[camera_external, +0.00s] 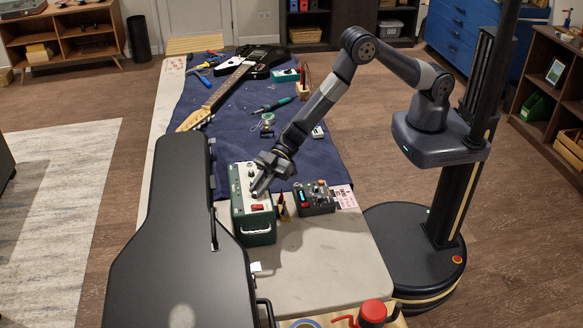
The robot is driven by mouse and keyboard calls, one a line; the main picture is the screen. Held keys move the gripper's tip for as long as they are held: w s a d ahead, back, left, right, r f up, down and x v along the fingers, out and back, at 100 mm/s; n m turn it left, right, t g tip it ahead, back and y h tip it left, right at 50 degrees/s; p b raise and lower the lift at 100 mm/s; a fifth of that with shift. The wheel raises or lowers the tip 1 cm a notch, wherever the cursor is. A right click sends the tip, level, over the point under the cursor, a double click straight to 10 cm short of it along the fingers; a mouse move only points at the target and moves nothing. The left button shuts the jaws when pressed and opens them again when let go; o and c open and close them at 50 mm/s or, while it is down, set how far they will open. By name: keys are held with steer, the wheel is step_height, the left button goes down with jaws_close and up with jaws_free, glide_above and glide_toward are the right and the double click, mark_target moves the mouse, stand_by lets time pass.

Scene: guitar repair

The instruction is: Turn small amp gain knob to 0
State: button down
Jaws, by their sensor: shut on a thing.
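The small amp (254,222) is a dark green box with a pale top panel and a handle on its near side. It stands on the bench at the edge of the blue cloth. A red part (257,207) and small knobs (251,175) show on its top. My gripper (258,190) reaches down from the right onto the top panel, with its fingers shut at a knob there. The fingers hide that knob, and its pointer and label are too small to read.
A black guitar case (180,240) stands close on the left. A dark pedal box (315,198) with knobs sits just right of the amp. An electric guitar (225,85) and tools lie on the blue cloth (225,125).

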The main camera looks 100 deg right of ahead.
steer(key=shift+r, duration=0.1)
steer(key=c, duration=1.3)
jaws_free()
steer(key=shift+c, duration=0.2)
steer(key=shift+a+f+b, duration=0.1)
steer(key=shift+f+b, duration=0.2)
steer(key=shift+b, duration=0.4)
